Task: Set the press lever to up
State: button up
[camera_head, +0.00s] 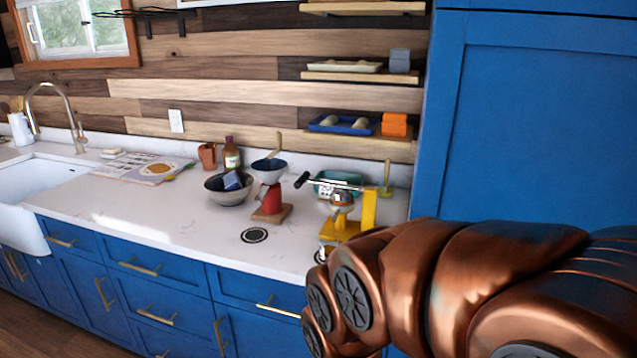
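The yellow press (368,210) stands on the white counter near its right end, partly hidden at its base by my copper-coloured arm. Its metal lever (335,184) runs from the top of the yellow post towards the left. The lever lies near level, with the dark-tipped handle end at the left slightly higher. A round metal part (342,198) sits below the lever. My arm reaches in from the lower right, in front of the press. My gripper is not in view, so its fingers and its distance from the lever cannot be seen.
A red grinder (270,195) on a wooden base stands just left of the lever. Beside it are a grey bowl (228,190), a bottle (231,155) and a copper cup (208,156). A teal tray (338,183) lies behind the press. A tall blue cabinet (535,130) rises at right.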

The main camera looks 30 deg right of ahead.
aim_at(341, 193)
jog(key=z, duration=0.05)
jog(key=k, duration=0.55)
jog(key=u, duration=0.55)
jog(key=i, duration=1.25)
jog(key=z, duration=0.2)
